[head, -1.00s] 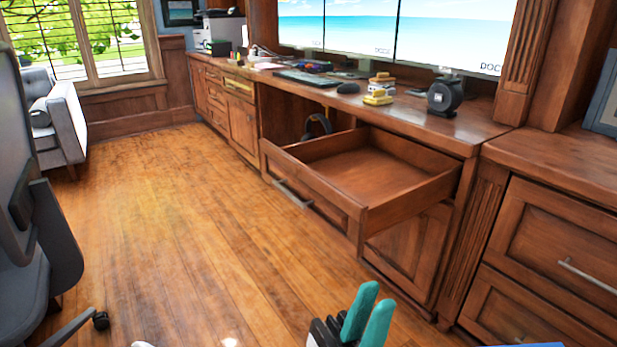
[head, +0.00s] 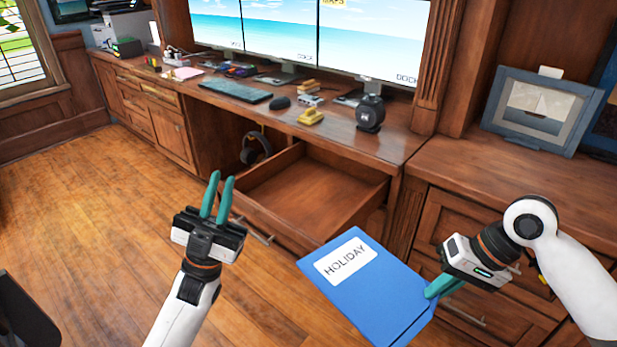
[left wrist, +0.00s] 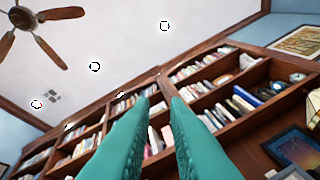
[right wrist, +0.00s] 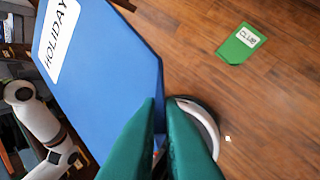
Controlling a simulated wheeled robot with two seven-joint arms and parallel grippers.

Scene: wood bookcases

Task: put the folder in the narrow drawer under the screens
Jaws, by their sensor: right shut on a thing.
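The blue folder (head: 385,293), labelled HOLIDAY, is held tilted in front of and to the right of the open drawer. My right gripper (head: 432,291) is shut on the folder's right edge; the folder also shows in the right wrist view (right wrist: 118,55). The narrow drawer (head: 310,192) under the screens (head: 280,30) is pulled out and looks empty. My left gripper (head: 220,182) is empty, its fingers apart and pointing up, in front of the drawer's left side. Its fingers also show apart in the left wrist view (left wrist: 160,108).
The desk top holds a keyboard (head: 235,89), a mouse (head: 280,102), a yellow stapler-like item (head: 311,117) and a black round device (head: 370,112). Headphones (head: 256,147) hang under the desk. A picture frame (head: 540,110) stands at right. A green folder (right wrist: 240,43) lies on the floor.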

